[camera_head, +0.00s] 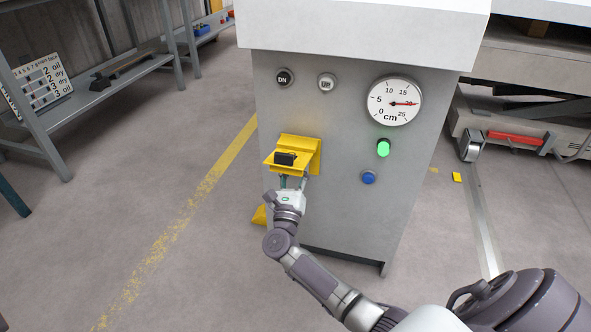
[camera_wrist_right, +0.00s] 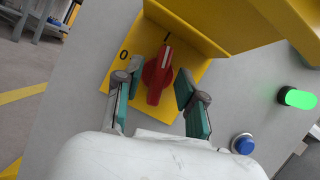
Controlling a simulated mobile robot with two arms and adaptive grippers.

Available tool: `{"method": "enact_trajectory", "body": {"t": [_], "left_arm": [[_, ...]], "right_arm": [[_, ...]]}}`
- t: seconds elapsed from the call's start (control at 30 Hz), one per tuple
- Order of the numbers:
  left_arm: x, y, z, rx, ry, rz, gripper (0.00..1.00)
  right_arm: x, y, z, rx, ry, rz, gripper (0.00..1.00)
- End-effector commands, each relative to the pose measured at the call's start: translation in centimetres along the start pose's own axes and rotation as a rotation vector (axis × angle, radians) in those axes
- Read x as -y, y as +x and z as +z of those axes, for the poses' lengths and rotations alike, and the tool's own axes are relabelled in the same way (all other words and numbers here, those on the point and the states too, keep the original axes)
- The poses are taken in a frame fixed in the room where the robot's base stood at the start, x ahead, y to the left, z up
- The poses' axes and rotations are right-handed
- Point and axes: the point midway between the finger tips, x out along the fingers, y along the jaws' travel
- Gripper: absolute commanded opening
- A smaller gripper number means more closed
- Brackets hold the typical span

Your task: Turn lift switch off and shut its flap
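The lift switch is a red rotary knob (camera_wrist_right: 157,76) on a yellow plate (camera_wrist_right: 188,60) in the right wrist view. The knob's white line points to the "I" mark, and the "0" mark is to its left. The yellow flap (camera_wrist_right: 205,25) stands open above the knob. In the head view the raised flap (camera_head: 270,157) with a black block on it hides the knob. My right gripper (camera_wrist_right: 157,88) is open, with one finger on each side of the knob; contact is not clear. In the head view it (camera_head: 292,180) is just below the flap. My left gripper is not in view.
The grey cabinet (camera_head: 345,210) also carries a gauge (camera_head: 394,102) reading about 20 cm, a lit green lamp (camera_head: 383,148), a blue button (camera_head: 369,177) and two upper buttons. A shelf (camera_head: 110,85) stands at left. The floor between is free.

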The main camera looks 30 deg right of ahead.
Motion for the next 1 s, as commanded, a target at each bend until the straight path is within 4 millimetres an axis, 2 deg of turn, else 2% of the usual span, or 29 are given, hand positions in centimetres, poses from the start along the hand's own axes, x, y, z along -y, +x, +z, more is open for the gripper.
{"method": "enact_trajectory", "body": {"t": [0.17,0.4,0.9,1.0], "left_arm": [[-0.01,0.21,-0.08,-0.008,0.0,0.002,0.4],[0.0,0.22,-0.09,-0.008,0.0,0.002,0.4],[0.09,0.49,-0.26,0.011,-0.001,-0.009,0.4],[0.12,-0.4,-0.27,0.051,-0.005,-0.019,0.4]], "right_arm": [[0.01,0.01,0.0,0.0,-0.001,0.0,0.4],[0.0,-0.02,0.0,0.0,-0.001,0.0,0.0],[0.11,0.02,0.21,-0.001,-0.07,0.029,0.0],[0.2,0.05,0.28,-0.001,-0.126,0.052,0.0]]}}
